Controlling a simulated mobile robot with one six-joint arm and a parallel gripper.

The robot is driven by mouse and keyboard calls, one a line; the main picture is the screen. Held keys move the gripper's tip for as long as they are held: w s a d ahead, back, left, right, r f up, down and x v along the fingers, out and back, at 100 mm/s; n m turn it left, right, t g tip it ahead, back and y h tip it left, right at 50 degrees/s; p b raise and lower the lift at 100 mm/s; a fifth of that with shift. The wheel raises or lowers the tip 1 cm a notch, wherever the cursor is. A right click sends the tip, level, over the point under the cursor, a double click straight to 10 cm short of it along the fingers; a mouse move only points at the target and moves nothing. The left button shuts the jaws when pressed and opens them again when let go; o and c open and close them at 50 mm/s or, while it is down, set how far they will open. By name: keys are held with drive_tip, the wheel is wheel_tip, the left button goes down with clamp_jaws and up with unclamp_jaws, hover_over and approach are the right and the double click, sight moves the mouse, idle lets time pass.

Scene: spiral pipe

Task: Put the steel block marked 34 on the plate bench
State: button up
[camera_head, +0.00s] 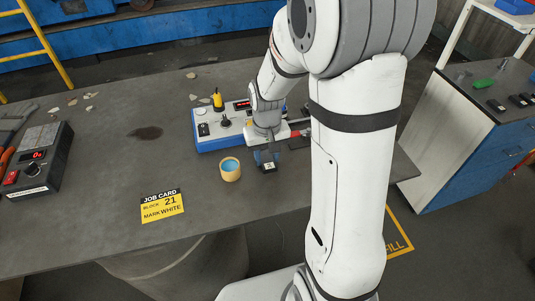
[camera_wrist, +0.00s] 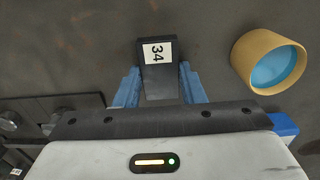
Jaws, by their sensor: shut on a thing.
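The dark steel block with a white 34 label (camera_head: 269,167) is between the blue fingers of my gripper (camera_head: 267,157), over the big grey bench top (camera_head: 110,130). In the wrist view, the block (camera_wrist: 158,78) sits between both fingertips (camera_wrist: 160,88), and its 34 label faces the camera, turned sideways. My gripper is shut on it. I cannot tell whether the block touches the bench top. Which surface is the plate bench is not marked in view.
A tan cup with blue inside (camera_head: 230,170) stands just left of the block. A blue-and-white control box (camera_head: 215,127) is behind. A job card reading block 21, mark white (camera_head: 162,206) lies front left. A blue-drawered cabinet (camera_head: 465,160) stands at right.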

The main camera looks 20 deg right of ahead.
sight(267, 159)
drive_tip(key=o, duration=1.3)
drive_tip(key=shift+f, duration=0.1)
drive_tip(key=shift+c, duration=0.2)
wheel_tip(267, 159, up, 11)
drive_tip(key=s+r+t, duration=0.2)
drive_tip(key=s+r, duration=0.1)
drive_tip(key=s, duration=1.1)
drive_tip(key=shift+s+d+r+t, duration=0.15)
drive_tip(key=shift+s+r+t, duration=0.25)
